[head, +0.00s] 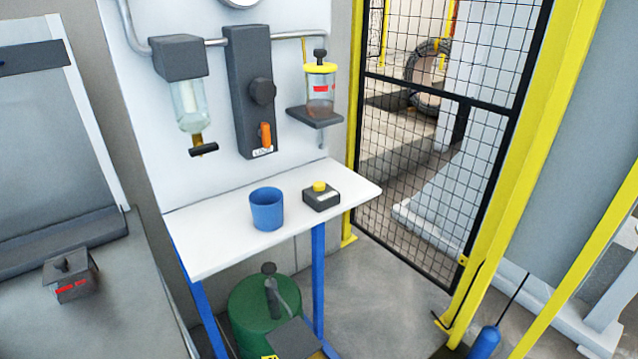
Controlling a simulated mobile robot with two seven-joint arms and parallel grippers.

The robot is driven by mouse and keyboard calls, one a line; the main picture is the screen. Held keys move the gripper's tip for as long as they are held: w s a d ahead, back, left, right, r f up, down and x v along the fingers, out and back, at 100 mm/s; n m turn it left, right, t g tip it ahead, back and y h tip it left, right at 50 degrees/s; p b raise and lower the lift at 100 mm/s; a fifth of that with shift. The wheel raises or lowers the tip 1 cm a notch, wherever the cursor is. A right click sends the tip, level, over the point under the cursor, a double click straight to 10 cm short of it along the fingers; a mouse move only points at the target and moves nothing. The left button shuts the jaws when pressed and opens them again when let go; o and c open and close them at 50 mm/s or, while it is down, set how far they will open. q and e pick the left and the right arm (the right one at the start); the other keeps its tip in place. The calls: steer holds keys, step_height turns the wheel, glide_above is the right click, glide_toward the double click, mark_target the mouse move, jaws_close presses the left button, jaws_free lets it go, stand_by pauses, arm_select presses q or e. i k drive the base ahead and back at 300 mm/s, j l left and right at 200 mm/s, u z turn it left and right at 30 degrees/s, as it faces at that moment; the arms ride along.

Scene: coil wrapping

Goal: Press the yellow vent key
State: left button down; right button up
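The yellow vent key (319,186) is a small round button on top of a dark grey box (322,201). The box sits on the right part of a white shelf (225,245), against no other object. A blue cup (267,209) stands to its left on the same shelf, with a small gap between them. Neither of my grippers shows in the head view. Nothing covers the yellow key.
Above the shelf, a wall panel carries a dark unit with an orange lever (265,135), a clear bowl (192,105) and a yellow-capped jar (320,90). A green tank (262,318) stands below. A mesh fence (440,130) with yellow posts is at right.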

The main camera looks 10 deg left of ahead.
mark_target(318, 186)
steer(key=i+l+u, duration=0.4)
steer(key=l+u, duration=0.15)
steer(key=i+l+u, duration=0.25)
steer(key=l+u, duration=0.25)
steer(key=l, duration=0.25)
